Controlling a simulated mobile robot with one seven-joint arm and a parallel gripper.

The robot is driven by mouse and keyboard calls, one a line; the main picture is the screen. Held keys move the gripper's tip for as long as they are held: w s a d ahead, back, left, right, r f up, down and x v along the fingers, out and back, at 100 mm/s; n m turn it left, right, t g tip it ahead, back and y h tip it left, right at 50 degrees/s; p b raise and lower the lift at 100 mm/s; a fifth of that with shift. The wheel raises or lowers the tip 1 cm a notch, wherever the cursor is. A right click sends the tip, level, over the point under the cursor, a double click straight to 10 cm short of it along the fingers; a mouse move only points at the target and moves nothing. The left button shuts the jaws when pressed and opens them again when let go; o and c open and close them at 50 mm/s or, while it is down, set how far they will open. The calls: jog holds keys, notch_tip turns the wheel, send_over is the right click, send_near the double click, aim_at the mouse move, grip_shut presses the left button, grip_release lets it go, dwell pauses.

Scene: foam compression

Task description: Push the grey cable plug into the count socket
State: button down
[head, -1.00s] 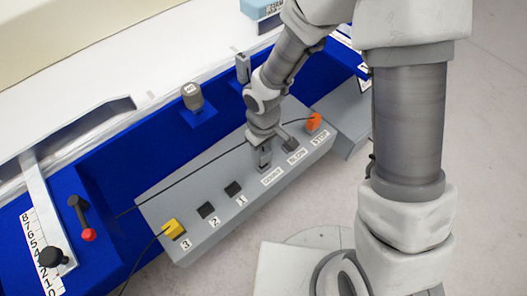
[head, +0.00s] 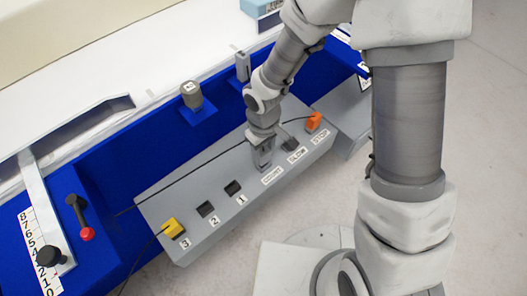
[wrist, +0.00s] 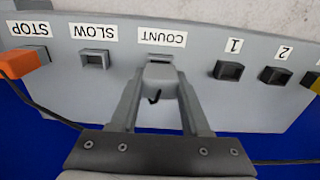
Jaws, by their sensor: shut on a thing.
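My gripper (wrist: 157,97) is shut on the grey cable plug (wrist: 159,76), which sits between the fingertips in the wrist view. The plug is at the COUNT label (wrist: 161,37), covering the count socket, so how deep it sits cannot be told. In the head view my gripper (head: 262,160) is down at the panel (head: 205,240) above the COUNT label (head: 272,176). The plug is hidden there by the fingers.
An orange plug (head: 313,122) stands at STOP and a yellow plug (head: 172,228) at 3. Sockets 1 (head: 232,187), 2 (head: 206,208) and SLOW (wrist: 95,60) are empty. A dark cable runs along the panel's back. A lever with a red knob (head: 88,234) stands at left.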

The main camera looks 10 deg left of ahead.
aim_at(264, 152)
jog(key=shift+f+b, duration=0.75)
jog(key=shift+f, duration=0.15)
jog(key=shift+c, duration=1.5)
grip_release()
jog(key=shift+r, duration=0.2)
jog(key=shift+r+p, duration=2.5)
jog(key=shift+r, duration=0.4)
notch_tip(264, 152, up, 17)
jog(key=p, duration=0.6)
jog(key=shift+r, duration=0.15)
